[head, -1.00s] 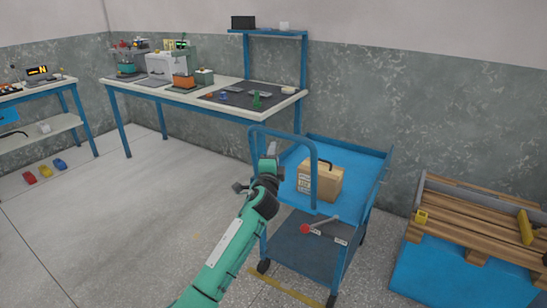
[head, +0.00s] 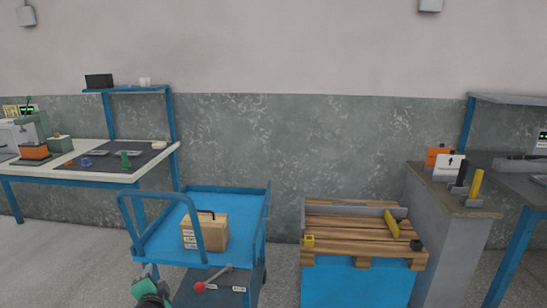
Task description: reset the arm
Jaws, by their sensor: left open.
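My left gripper (head: 146,272) shows at the bottom edge of the head view, in front of the blue cart's lower left side. It is open, with nothing seen between its fingers. Only its dark end and a bit of green arm show; the rest of the arm is below the frame. My right gripper is not in view.
A blue cart (head: 228,191) carries a tan box (head: 205,233) on top and a red-knobbed lever (head: 213,277) on its lower shelf. A wood-topped blue bench (head: 355,285) stands right of it, beside a grey cabinet (head: 445,250). A workbench (head: 100,180) stands at left.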

